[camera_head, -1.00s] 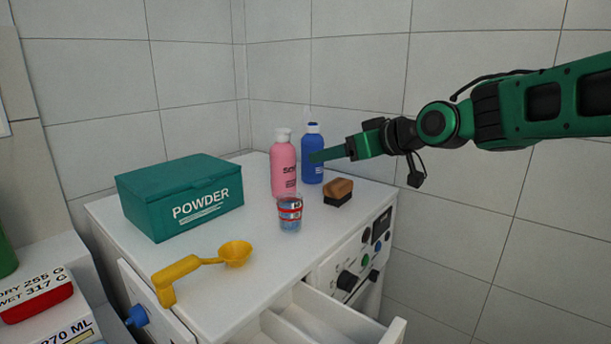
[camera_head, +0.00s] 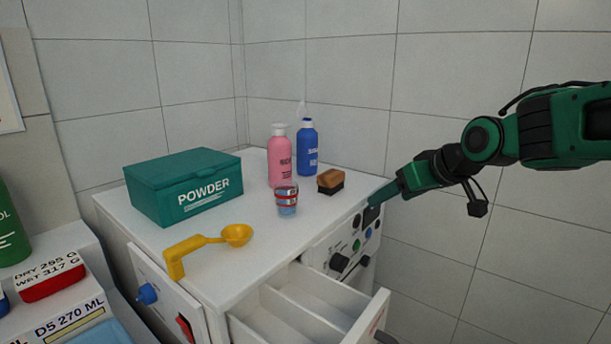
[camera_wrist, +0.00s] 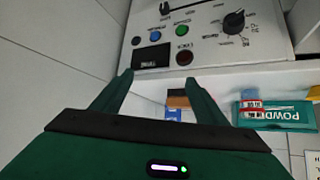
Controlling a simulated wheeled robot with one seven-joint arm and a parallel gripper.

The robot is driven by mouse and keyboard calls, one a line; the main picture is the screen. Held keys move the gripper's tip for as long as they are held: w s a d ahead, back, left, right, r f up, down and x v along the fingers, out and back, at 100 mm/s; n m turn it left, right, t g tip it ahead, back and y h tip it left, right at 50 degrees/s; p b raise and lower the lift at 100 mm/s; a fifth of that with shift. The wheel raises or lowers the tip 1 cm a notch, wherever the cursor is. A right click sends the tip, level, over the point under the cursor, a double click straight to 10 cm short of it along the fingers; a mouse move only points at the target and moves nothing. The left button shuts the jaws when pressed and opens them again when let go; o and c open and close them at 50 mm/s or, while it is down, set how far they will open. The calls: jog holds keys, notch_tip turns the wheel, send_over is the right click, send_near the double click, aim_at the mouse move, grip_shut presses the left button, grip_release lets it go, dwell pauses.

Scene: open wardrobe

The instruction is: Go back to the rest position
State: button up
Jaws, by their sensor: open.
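My gripper (camera_head: 376,203) is open and empty in the head view. It is in the air at the right edge of the white washing machine (camera_head: 250,275), in front of its control panel, with the fingertips pointing down and left. In the wrist view both fingers (camera_wrist: 158,88) stand apart, with the control panel (camera_wrist: 205,38) beyond them. I cannot tell whether the fingers touch the machine. The arm comes in from the right side of the head view.
On the machine stand a green powder box (camera_head: 185,190), yellow scoop (camera_head: 210,240), small cup (camera_head: 286,201), pink bottle (camera_head: 280,160), blue bottle (camera_head: 307,150) and brush (camera_head: 331,181). The drawer (camera_head: 310,305) is pulled out in front. Tiled walls stand behind and to the right.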

jog(key=s+d+f+m+g+h, duration=0.2)
jog(key=s+d+f+m, duration=0.15)
jog(key=s+d, duration=0.35)
jog(key=s+d+f+m+g+h, duration=0.2)
jog(key=s+d+f, duration=0.3)
jog(key=s+d, duration=0.25)
jog(key=s+d+f+m+g, duration=0.2)
jog(key=s+d+f, duration=0.1)
jog(key=s, duration=0.6)
jog(key=s+d+f+m+g, duration=0.3)
jog(key=s, duration=0.7)
jog(key=shift+s+f, duration=0.2)
jog(key=shift+f, duration=0.05)
jog(key=shift+w+d+f, duration=0.1)
jog(key=shift+w+f, duration=0.15)
jog(key=shift+w, duration=0.35)
